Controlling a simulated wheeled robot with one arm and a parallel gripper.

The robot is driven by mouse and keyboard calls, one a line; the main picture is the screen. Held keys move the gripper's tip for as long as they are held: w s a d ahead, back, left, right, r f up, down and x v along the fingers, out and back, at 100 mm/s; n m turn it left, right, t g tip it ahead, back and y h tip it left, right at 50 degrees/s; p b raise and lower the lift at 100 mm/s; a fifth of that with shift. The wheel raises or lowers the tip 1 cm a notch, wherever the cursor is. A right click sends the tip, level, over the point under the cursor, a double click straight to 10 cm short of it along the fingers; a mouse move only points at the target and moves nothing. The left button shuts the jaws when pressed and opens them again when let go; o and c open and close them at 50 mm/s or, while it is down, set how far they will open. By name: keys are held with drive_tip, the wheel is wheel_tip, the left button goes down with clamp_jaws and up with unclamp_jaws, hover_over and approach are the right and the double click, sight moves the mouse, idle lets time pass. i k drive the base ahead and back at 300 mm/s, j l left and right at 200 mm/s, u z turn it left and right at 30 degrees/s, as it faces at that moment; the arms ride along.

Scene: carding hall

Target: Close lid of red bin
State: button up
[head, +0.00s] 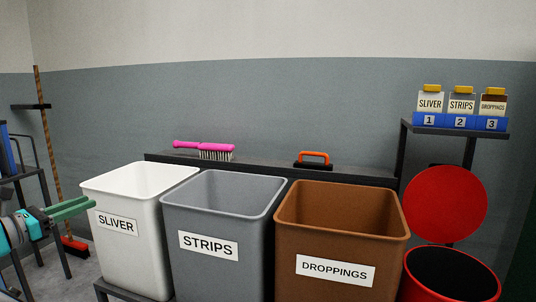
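The red bin (408,291) stands at the lower right, partly cut off by the bottom edge of the head view. Its round mouth has a red rim and a dark interior. Its round red lid (445,204) stands upright behind the mouth, so the bin is open. My gripper (91,204) is at the far left, with green fingers pointing right beside the white bin, far from the red bin. The two fingers lie close together in this view, and I cannot tell whether there is a gap between them. I see nothing held.
White SLIVER (135,262), grey STRIPS (215,275) and brown DROPPINGS (337,244) bins stand between my gripper and the red bin. A pink brush (205,149) and an orange-handled object (313,160) lie on the ledge behind. Labelled jars (461,104) stand on a shelf above the lid.

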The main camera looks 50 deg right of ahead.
sight(444, 203)
drive_tip(key=i+z, duration=0.1)
drive_tip(key=z, duration=0.3)
drive_tip(key=i+z, duration=0.15)
drive_tip(key=z, duration=0.25)
drive_tip(key=i+z, duration=0.1)
drive_tip(key=z, duration=0.3)
drive_tip(key=i+l+z, duration=0.1)
drive_tip(key=l+z, duration=0.15)
drive_tip(key=z, duration=0.25)
drive_tip(key=i+l+z, duration=0.2)
drive_tip(key=z, duration=0.3)
drive_tip(key=i+l+z, duration=0.2)
drive_tip(key=z, duration=0.25)
